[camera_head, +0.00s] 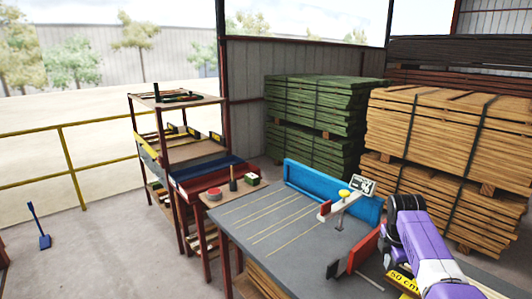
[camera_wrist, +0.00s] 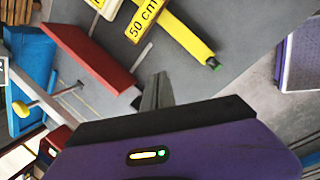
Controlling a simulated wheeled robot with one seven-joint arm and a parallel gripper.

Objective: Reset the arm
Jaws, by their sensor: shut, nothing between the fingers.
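My gripper (camera_wrist: 157,92) shows in the wrist view as a purple and black body with its thin grey fingers together and nothing between them. It is over the grey table near a red block (camera_wrist: 88,58) and a yellow bar marked "50 cm" (camera_wrist: 172,28). I cannot tell the height of the fingers above the table. In the head view my purple arm (camera_head: 425,250) stands over the right side of the grey table (camera_head: 240,218), and the fingers cannot be made out there. The yellow bar (camera_head: 402,281) is beside the arm in that view.
A blue fence (camera_head: 320,188) runs along the table's back. A small display (camera_head: 362,186) and a yellow knob (camera_head: 343,193) stand near it. A red block (camera_head: 357,251) stands at the table's right. A shelf rack (camera_head: 178,148) stands left; lumber stacks (camera_head: 430,130) are behind.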

